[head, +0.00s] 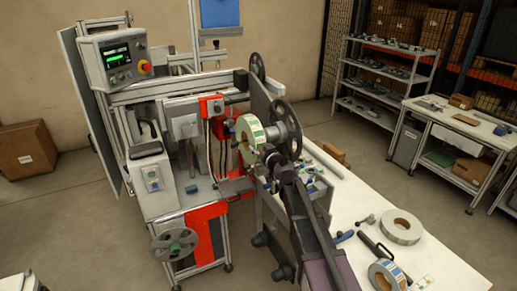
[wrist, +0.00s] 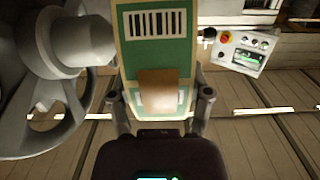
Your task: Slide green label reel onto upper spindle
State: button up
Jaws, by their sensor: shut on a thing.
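The green label reel (head: 245,127) is off the table, standing on edge beside the machine in the head view. In the wrist view its green and white label face (wrist: 155,55) fills the middle. My gripper (head: 263,153) is shut on it, with fingers on both sides of its lower part in the wrist view (wrist: 160,100). A grey spindle hub with a dark spoked flange (head: 287,127) is just right of the reel; in the wrist view the hub (wrist: 75,40) is close at its left. I cannot tell whether they touch. The reel's bore is mostly hidden.
Another dark flange (head: 257,66) is above and behind. A spoked wheel (head: 174,244) sits low on the machine. The white table (head: 350,190) holds a white reel (head: 402,226), a blue-labelled reel (head: 386,275) and hand tools. A control box (head: 117,57) is at upper left.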

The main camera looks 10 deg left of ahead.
jog(key=shift+w+d, duration=0.65)
jog(key=shift+d, duration=0.3)
jog(key=shift+w+d, duration=0.6)
jog(key=shift+d, duration=0.35)
jog(key=shift+d, duration=0.1)
jog(key=shift+w+d, duration=0.55)
jog(key=shift+d, duration=0.2)
jog(key=shift+w+d, duration=0.5)
jog(key=shift+d, duration=0.25)
jog(key=shift+w+d, duration=0.3)
jog(key=shift+d, duration=0.1)
jog(key=o, duration=1.4)
jog(key=shift+s+r, duration=0.1)
jog(key=shift+c, duration=0.2)
notch_tip(320, 180, up, 9)
jog(key=p, duration=0.9)
